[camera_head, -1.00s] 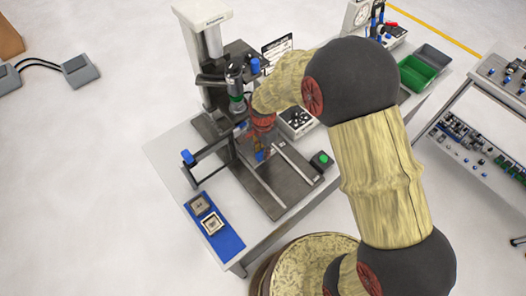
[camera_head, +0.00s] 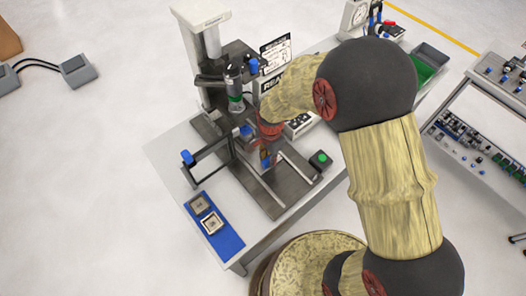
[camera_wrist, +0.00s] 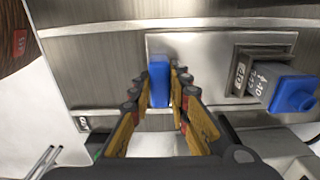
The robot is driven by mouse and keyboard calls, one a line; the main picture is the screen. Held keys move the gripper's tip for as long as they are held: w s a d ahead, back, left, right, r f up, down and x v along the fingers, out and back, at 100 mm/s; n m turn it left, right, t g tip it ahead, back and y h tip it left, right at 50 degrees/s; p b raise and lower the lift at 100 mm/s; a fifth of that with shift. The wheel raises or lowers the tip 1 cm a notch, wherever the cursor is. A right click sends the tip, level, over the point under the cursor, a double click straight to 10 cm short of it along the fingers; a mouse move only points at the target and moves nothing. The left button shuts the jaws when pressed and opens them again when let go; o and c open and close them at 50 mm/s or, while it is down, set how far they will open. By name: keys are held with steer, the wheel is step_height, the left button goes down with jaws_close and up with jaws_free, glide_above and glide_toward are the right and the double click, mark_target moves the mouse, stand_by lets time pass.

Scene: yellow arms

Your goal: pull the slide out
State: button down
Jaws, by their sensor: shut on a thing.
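The slide (camera_wrist: 205,60) is a metal plate between two rails, under the press head. A blue handle (camera_wrist: 158,82) stands up from it in the wrist view. My gripper (camera_wrist: 160,78) is shut on this handle, with a finger on each side. In the head view my gripper (camera_head: 265,158) is low between the two light rails (camera_head: 294,166) of the dark base plate. My wrist hides most of the slide there. A blue-capped block (camera_wrist: 294,94) sits to the right of the handle in the wrist view.
The press column (camera_head: 213,42) stands behind. A black arm with a blue knob (camera_head: 187,157) is at left. A blue tray (camera_head: 231,241) with two square parts lies at the front left. A green button box (camera_head: 320,160) is at right. The front of the base plate is bare.

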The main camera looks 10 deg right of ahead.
steer(key=s+d, duration=0.2)
steer(key=s, duration=0.2)
steer(key=s+d+p, duration=0.1)
steer(key=s+d, duration=0.2)
steer(key=s, duration=0.1)
steer(key=s+d+p, duration=0.1)
steer(key=s+d, duration=0.2)
steer(key=s, duration=0.1)
steer(key=shift+d, duration=0.15)
steer(key=shift+s+d, duration=0.1)
steer(key=shift+s, duration=0.25)
steer(key=c, duration=1.8)
jaws_free()
steer(key=shift+s+d, duration=0.15)
steer(key=shift+o, duration=0.6)
steer(key=shift+w+r, duration=0.2)
steer(key=shift+r, duration=0.15)
step_height(320, 180, up, 11)
steer(key=shift+r, duration=0.15)
